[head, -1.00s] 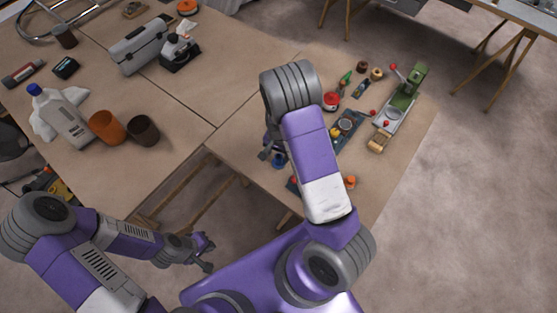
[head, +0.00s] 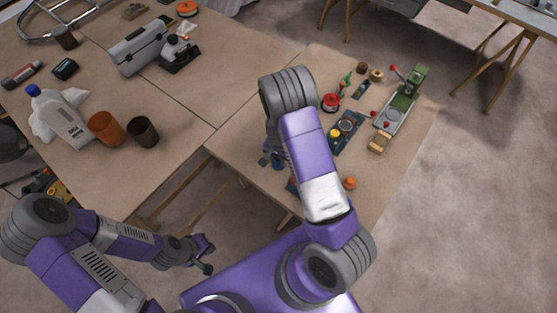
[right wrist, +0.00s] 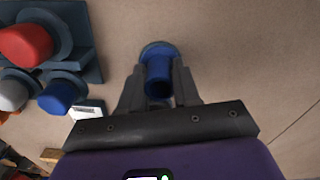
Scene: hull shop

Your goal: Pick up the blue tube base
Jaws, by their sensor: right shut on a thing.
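The blue tube base (right wrist: 158,78) is a short blue cylinder with a wider round foot. It stands between the two fingers of my right gripper (right wrist: 160,88) in the right wrist view, and the fingers are shut on it. In the head view my right forearm hides most of it; a bit of blue shows by the right gripper (head: 270,160), low over the near table. Whether the base touches the table cannot be told. My left gripper (head: 207,254) is empty, its fingers apart, in front of the table edge.
A dark blue tray (right wrist: 92,62) holds red, blue and grey capped parts beside my right gripper. A green press (head: 402,100), a red round part (head: 330,102) and an orange part (head: 350,183) are on the same table. Brown table surface (right wrist: 235,50) is bare on the gripper's other side.

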